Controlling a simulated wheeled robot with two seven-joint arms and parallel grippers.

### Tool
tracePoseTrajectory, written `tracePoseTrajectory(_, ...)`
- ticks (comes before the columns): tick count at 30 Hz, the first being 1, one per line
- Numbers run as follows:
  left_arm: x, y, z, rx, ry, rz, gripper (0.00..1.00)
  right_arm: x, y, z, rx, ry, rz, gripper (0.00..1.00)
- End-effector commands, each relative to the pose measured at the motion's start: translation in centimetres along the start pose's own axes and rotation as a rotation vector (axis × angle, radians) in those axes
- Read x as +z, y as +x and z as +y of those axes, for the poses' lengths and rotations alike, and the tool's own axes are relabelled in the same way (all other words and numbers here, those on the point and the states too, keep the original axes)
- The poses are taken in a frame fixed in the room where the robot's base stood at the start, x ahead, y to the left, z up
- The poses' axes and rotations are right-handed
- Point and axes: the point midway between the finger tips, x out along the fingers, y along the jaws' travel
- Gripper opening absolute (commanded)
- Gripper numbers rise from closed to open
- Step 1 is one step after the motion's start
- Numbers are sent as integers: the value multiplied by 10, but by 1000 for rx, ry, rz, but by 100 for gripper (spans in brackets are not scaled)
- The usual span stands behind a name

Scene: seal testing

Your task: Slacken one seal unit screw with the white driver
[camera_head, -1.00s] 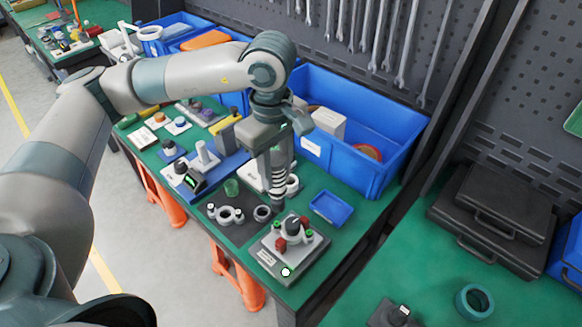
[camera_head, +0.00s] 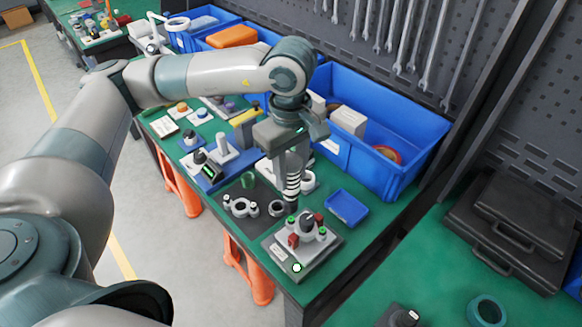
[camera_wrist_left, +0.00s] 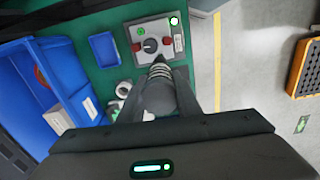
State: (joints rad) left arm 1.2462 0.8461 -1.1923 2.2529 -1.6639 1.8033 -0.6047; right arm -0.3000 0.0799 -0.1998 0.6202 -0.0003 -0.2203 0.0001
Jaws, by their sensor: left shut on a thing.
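My left gripper (camera_head: 291,172) points down over the right end of the green bench and is shut on the white driver (camera_head: 291,188), a striped white-and-dark tool. In the left wrist view, the driver (camera_wrist_left: 160,74) sticks out from between the fingers towards the seal unit (camera_wrist_left: 152,46). The seal unit (camera_head: 316,248) is a grey plate with a dark central knob, red parts and green-topped screws. The driver's lower end is just behind the unit in the head view; I cannot tell whether it touches a screw. My right gripper is out of view.
A small blue tray (camera_head: 346,208) lies beside the unit. A large blue bin (camera_head: 408,176) stands behind. Grey ring parts (camera_head: 241,207) lie on a dark mat to the left. Wrenches hang on the wall. A second green bench (camera_head: 440,265) is at right.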

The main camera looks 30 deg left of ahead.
Motion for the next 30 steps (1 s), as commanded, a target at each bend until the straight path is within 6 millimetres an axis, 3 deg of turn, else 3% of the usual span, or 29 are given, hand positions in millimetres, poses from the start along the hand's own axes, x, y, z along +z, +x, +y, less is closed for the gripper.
tracePoseTrajectory(12, 0, 30, 0, 0, -1, -1, 4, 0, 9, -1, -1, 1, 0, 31)
tracePoseTrajectory(30, 0, 34, 0, 1, -1, -1, 4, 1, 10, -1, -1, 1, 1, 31)
